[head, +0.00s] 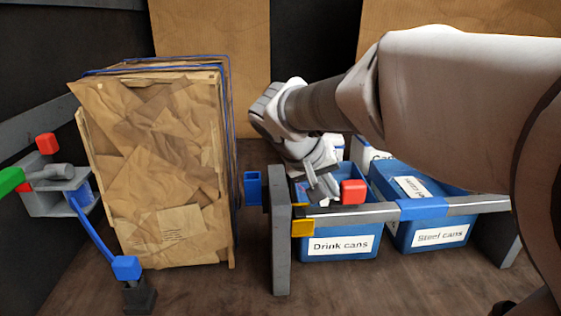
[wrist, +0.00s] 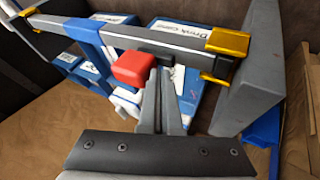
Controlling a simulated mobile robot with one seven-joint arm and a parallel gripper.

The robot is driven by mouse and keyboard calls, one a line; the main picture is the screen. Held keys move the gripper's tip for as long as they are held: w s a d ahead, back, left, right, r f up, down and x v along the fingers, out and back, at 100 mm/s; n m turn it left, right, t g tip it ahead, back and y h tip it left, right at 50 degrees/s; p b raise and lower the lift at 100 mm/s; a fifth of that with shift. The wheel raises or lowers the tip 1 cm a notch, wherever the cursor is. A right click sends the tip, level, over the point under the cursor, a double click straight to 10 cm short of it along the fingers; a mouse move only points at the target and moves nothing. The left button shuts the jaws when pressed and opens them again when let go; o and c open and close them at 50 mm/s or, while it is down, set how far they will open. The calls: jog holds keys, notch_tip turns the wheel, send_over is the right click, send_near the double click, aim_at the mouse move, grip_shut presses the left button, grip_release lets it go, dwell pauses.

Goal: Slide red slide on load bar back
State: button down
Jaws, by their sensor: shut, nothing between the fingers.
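The red slide (head: 353,191) sits on the load bar (head: 400,209) near its left end, close to the yellow end piece (head: 303,228). In the wrist view the red slide (wrist: 133,67) lies on the near side of the grey bar (wrist: 130,40). My gripper (head: 318,185) is at the left of the red slide in the head view. In the wrist view its shut fingers (wrist: 160,75) reach up right beside the slide, with nothing between them. I cannot tell whether the fingers touch the slide.
Blue bins labelled "Drink cans" (head: 340,255) and "Steel cans" (head: 440,245) stand below the bar. A grey post (head: 281,240) stands at its left end. A large cardboard bale (head: 160,170) and a blue lever (head: 98,235) are farther left.

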aim_at(357, 185)
jog(key=shift+d+b, duration=0.8)
jog(key=shift+d, duration=2)
